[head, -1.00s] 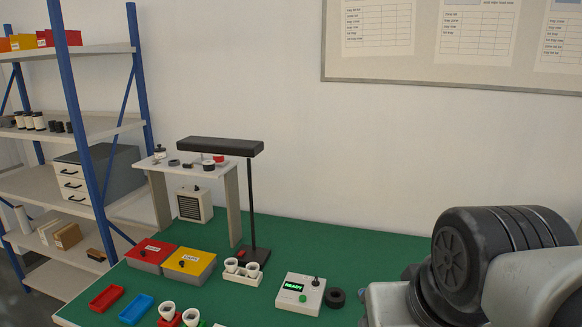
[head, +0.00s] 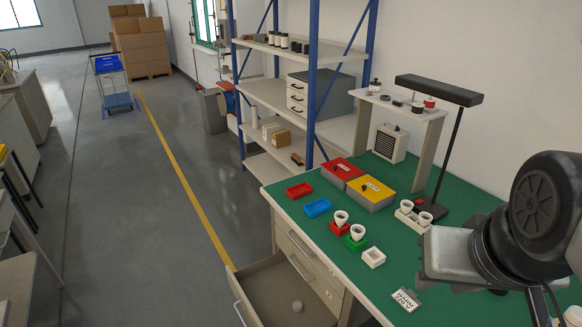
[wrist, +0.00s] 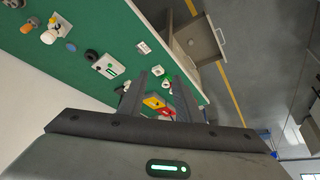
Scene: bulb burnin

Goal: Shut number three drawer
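An open drawer (head: 262,286) juts from the green-topped workbench at the bottom of the head view. A small pale round item (head: 297,306) lies inside it. The drawer's front and handle face left, toward the aisle. The open drawer (wrist: 207,42) also shows at the upper right of the wrist view. Another bench drawer front (head: 296,247) above it looks shut. I cannot read any drawer number. My gripper (wrist: 161,78) is open and empty, its two fingers apart over the bench side, well away from the drawer. The gripper is not visible in the head view.
The bench top (head: 290,203) holds a red tray (head: 299,190), a blue tray (head: 318,207), lidded boxes, bulb holders and a lamp. A blue-framed shelf (head: 312,85) stands behind, with a small drawer cabinet (head: 320,92). The aisle floor (head: 130,230) left of the drawer is clear.

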